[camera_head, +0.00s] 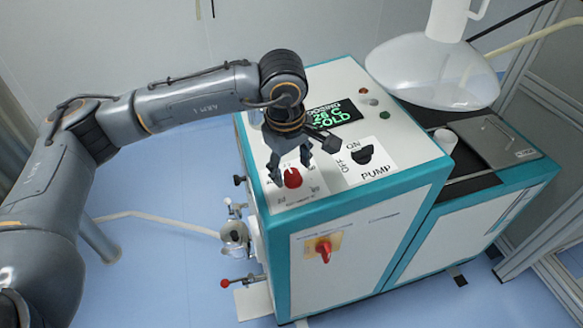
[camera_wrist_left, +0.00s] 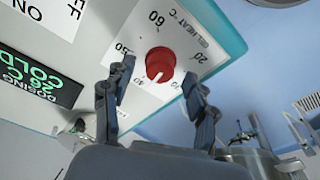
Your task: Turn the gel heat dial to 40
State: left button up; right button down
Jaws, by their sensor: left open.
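The gel heat dial (camera_wrist_left: 160,61) is a round red knob on a white label panel in the left wrist view. Numbers including 20, 50 and 60 stand around it, and its white pointer mark faces the lower side of the picture, toward the small print there. In the head view the dial (camera_head: 292,178) sits at the near left of the machine's top. My left gripper (camera_head: 291,162) is open just above and behind it. In the left wrist view the open fingers (camera_wrist_left: 158,76) stand either side of the knob, apart from it. My right gripper is not in view.
A display (camera_head: 333,114) with green text and a black pump switch (camera_head: 363,156) lie close to the gripper. A red switch (camera_head: 324,249) is on the machine's front. A clear vessel (camera_head: 432,72) stands at the back right. Blue floor is open at the left.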

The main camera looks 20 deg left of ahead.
pick_arm(q)
notch_tip(320, 180, up, 11)
jog(key=s, duration=0.2)
dwell(0.3)
